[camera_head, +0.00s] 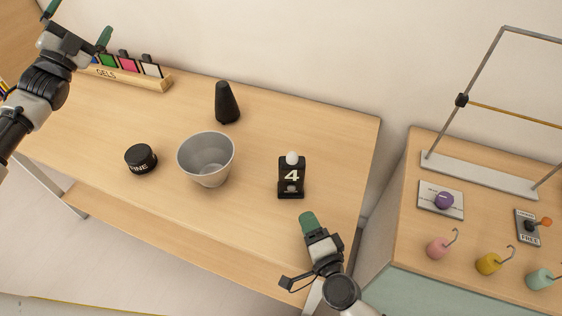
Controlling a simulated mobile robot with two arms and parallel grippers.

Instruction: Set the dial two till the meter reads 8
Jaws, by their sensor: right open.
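A purple round knob (444,200) sits on a white plate (428,192) on the right-hand table; its lettering is too small to read, so I cannot tell whether it is dial two. I can make out no meter in this view. A black stand showing a white 4 (291,178), with a white ball on top, stands on the wooden table. My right gripper (307,222) is open and empty just in front of this stand, apart from it. My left gripper (78,23) is at the top left with its green-tipped fingers spread, empty.
The wooden table (265,240) bears a grey bowl (206,160), a black tin (141,158), a black cone (227,103) and a GELS rack (130,77). The right table holds hooked weights (488,263), a FREE lever plate (528,228) and a metal frame (480,175). A gap separates the tables.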

